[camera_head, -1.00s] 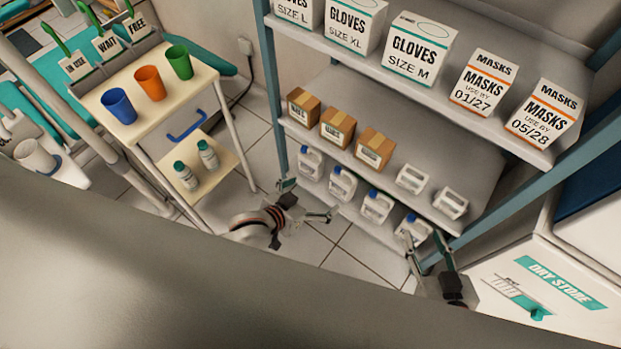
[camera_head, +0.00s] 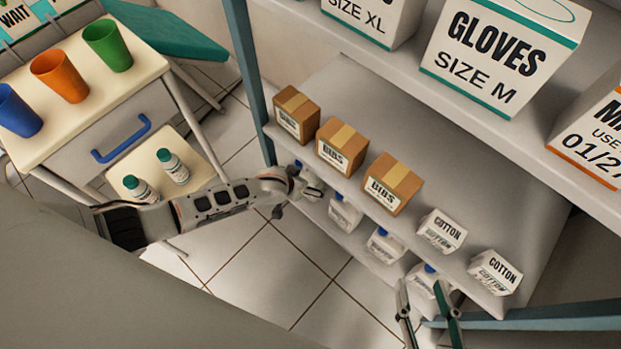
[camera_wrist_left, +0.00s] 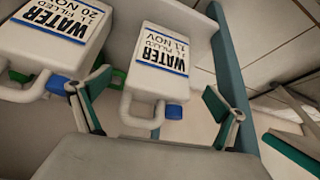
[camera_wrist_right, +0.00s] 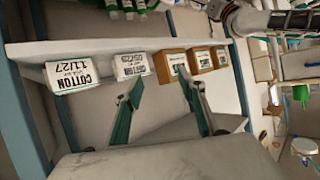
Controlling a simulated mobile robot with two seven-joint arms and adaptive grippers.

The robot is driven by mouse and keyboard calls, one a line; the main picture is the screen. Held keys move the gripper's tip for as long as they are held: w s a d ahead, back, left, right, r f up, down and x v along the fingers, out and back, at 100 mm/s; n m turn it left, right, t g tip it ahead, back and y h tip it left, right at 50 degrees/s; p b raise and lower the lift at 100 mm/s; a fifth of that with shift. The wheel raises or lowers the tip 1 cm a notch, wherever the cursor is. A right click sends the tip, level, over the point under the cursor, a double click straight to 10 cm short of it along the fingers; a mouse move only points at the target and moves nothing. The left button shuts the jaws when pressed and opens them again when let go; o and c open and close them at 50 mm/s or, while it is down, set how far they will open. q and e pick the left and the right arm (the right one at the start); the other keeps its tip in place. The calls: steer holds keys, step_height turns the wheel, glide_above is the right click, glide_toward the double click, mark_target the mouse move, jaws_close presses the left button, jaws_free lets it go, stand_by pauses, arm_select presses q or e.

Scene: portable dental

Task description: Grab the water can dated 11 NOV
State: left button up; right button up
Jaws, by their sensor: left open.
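The water can labelled 11 NOV (camera_wrist_left: 160,60) is white with a blue cap and a handle. In the left wrist view it shows upside down, between the spread fingers of my left gripper (camera_wrist_left: 157,84), with a gap at each side. In the head view my left gripper (camera_head: 312,190) is at the left end of the lower shelf and hides most of the leftmost can. Another can, labelled 20 NOV (camera_wrist_left: 50,40), stands beside it. My right gripper (camera_head: 424,290) is open and empty in front of the shelf's right part; it also shows in the right wrist view (camera_wrist_right: 160,82).
More water cans (camera_head: 385,246) stand in the lower row. Above them are BIBS boxes (camera_head: 342,147) and COTTON packs (camera_head: 442,231). A blue-grey shelf post (camera_head: 243,75) rises close to my left gripper. A trolley (camera_head: 95,105) with cups is at left. Floor between is clear.

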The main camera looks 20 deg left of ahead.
arm_select(q)
steer(key=f+b, duration=0.1)
steer(key=f, duration=0.1)
steer(key=w+f+b, duration=0.1)
steer(key=f, duration=0.1)
steer(key=w+f+b, duration=0.1)
steer(key=f+b, duration=0.1)
steer(key=shift+w+d+f, duration=0.1)
steer(key=shift+d+f, duration=0.15)
steer(key=shift+d, duration=0.05)
steer(key=shift+w+f, duration=0.15)
steer(key=shift+w, duration=0.15)
steer(key=shift+w+b, duration=0.2)
steer(key=shift+b, duration=0.15)
steer(key=shift+w+d+r, duration=0.1)
steer(key=shift+w+r, duration=0.1)
steer(key=shift+r, duration=0.05)
steer(key=shift+c, duration=0.3)
arm_select(e)
steer(key=a+m, duration=0.1)
steer(key=a, duration=0.1)
steer(key=s+a+m, duration=0.1)
steer(key=m, duration=0.1)
steer(key=a+f+m+y, duration=0.1)
steer(key=a+m, duration=0.1)
steer(key=shift+s+a, duration=0.3)
steer(key=shift+s, duration=0.05)
